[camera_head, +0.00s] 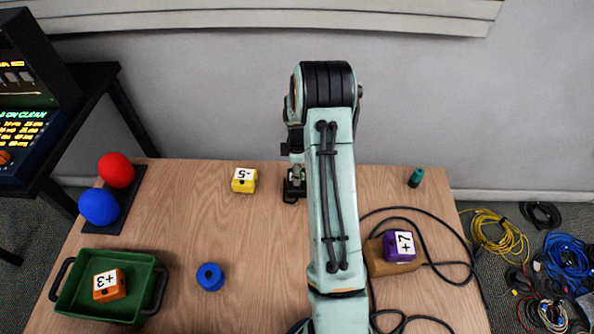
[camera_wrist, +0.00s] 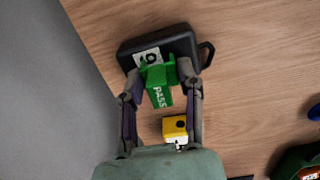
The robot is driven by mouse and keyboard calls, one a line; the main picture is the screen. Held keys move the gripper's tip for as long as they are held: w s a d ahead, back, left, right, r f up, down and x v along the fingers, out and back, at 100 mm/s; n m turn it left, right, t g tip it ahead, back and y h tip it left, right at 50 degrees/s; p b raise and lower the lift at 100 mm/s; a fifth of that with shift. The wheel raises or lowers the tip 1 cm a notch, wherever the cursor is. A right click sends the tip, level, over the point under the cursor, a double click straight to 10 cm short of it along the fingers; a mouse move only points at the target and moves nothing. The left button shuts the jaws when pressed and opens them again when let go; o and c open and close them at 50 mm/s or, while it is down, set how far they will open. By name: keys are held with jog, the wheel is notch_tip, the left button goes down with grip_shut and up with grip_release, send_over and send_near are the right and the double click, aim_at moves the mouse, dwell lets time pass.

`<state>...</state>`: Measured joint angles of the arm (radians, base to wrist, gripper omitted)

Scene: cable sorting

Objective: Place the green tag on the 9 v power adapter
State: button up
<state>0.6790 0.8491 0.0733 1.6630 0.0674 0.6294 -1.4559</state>
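The green tag (camera_wrist: 158,88), marked PASS, lies between the two fingertips of my gripper (camera_wrist: 159,78) in the wrist view. The fingers close on its wider end from both sides. That end overlaps the near edge of a black adapter (camera_wrist: 185,44) with a white label; the label is partly covered and I cannot read its voltage. I cannot tell whether the tag touches the adapter. In the head view my gripper (camera_head: 295,176) is at the table's back edge, over the small black adapter (camera_head: 293,193). The tag cannot be made out there.
A yellow block marked -5 (camera_head: 243,180) stands left of the adapter. A green tray (camera_head: 100,255) holds an orange block (camera_head: 110,284). A blue spool (camera_head: 210,277) is at front. A purple block (camera_head: 399,247) and black cable (camera_head: 440,222) lie right of my arm.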

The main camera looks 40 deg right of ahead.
jog(key=shift+o, duration=1.3)
notch_tip(320, 180, up, 12)
jog(key=s+a+r+m, duration=0.1)
jog(key=a+r, duration=0.4)
jog(key=a, duration=0.3)
jog(key=s+a+r+m, duration=0.1)
jog(key=s+a+r, duration=0.15)
jog(key=a, duration=0.25)
jog(key=s+a+r+m, duration=0.2)
jog(key=s+a, duration=0.2)
jog(key=a, duration=0.1)
jog(key=s+a+m, duration=0.3)
jog(key=s+a, duration=0.5)
jog(key=s, duration=0.5)
jog(key=shift+s+a+f+m+y, duration=0.35)
jog(key=shift+s+m+y, duration=0.05)
